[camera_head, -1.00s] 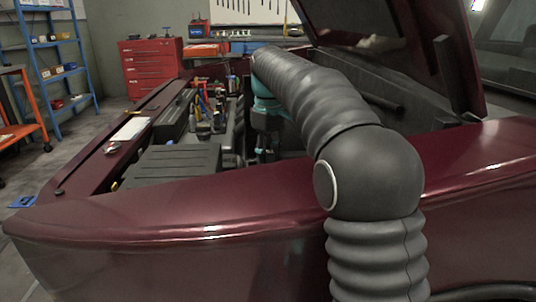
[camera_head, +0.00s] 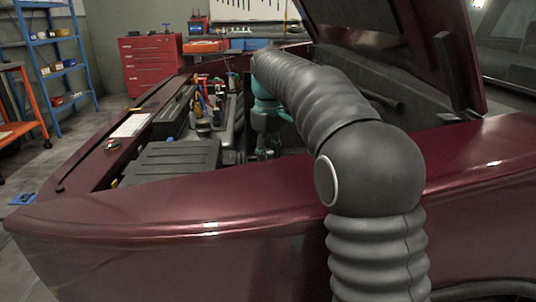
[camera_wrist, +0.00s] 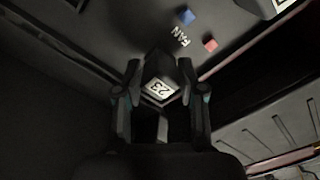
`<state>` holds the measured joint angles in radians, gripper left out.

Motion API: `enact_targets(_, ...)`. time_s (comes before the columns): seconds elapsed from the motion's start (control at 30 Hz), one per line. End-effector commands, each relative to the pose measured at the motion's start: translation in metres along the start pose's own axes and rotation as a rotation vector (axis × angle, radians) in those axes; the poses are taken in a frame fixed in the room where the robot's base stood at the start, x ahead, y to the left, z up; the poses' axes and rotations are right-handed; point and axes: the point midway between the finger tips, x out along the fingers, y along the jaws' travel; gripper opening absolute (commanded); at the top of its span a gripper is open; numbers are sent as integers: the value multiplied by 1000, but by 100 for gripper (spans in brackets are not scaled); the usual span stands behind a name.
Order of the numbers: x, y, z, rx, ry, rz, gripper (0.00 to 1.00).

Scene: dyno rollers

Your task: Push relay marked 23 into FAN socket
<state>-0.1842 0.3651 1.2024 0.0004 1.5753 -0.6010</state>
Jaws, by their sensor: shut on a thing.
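In the wrist view, my gripper (camera_wrist: 162,98) is shut on a dark, box-shaped relay (camera_wrist: 158,68). The relay has a white label reading 23. The word FAN (camera_wrist: 181,37) is printed on a dark panel (camera_wrist: 120,30) just beyond the relay, up and to the right of it. The FAN socket itself cannot be made out; the relay and fingers may cover it. I cannot tell whether the relay touches the panel. In the head view, my gripper (camera_head: 265,148) is small and partly hidden deep in the engine bay.
A blue block (camera_wrist: 187,16) and a red block (camera_wrist: 210,44) sit on the panel near the word FAN. A ribbed dark cover (camera_wrist: 280,125) lies at the right. The car's maroon front edge (camera_head: 200,215) and raised hood (camera_head: 440,60) border the bay.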

Motion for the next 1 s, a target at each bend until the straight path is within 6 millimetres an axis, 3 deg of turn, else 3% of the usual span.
enact_targets(0.03, 1, 0, 0, 0, 0, 0, 42)
enact_targets(0.13, 0, 0, 0, 0, 0, 0, 67)
enact_targets(0.17, 0, 0, 0, 0, 0, 0, 69)
enact_targets(0.57, -6, 0, 0, 0, 1, 1, 69)
enact_targets(1.0, -64, 1, -1, 0, 1, 1, 69)
